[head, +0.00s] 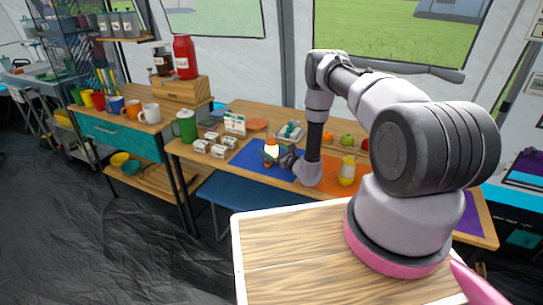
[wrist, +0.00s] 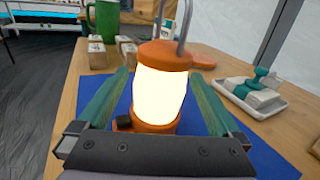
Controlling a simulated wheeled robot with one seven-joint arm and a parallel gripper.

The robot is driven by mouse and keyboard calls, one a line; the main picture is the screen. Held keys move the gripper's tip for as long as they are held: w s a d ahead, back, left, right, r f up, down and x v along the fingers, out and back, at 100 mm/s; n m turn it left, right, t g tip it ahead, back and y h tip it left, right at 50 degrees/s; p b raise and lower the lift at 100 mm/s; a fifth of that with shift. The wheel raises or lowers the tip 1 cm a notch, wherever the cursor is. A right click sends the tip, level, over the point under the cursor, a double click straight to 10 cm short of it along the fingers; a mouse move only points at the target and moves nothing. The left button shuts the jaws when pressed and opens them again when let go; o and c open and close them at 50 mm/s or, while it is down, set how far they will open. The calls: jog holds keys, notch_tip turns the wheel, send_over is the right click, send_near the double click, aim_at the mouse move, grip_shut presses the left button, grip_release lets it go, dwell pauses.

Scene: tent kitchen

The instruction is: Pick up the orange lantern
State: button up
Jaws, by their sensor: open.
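The orange lantern (head: 271,150) stands upright on a blue mat (head: 248,155) on the wooden table in the head view. In the wrist view the lantern (wrist: 160,85) is large and central, with a glowing white body, orange top and base, and a grey wire handle. My gripper (head: 283,157) reaches toward it from the right in the head view. In the wrist view the two green fingers of my gripper (wrist: 155,95) are spread, one on each side of the lantern. I cannot tell whether either finger touches it.
Small white boxes (head: 215,145) and a green mug (head: 185,125) stand left of the lantern. A butter dish (wrist: 255,92) is at its right in the wrist view. A yellow lantern-like item (head: 346,170) stands on an orange mat (head: 322,178) to the right.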

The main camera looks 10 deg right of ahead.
grip_shut()
notch_tip(320, 180, up, 10)
jog(key=shift+r, duration=0.1)
dwell(0.6)
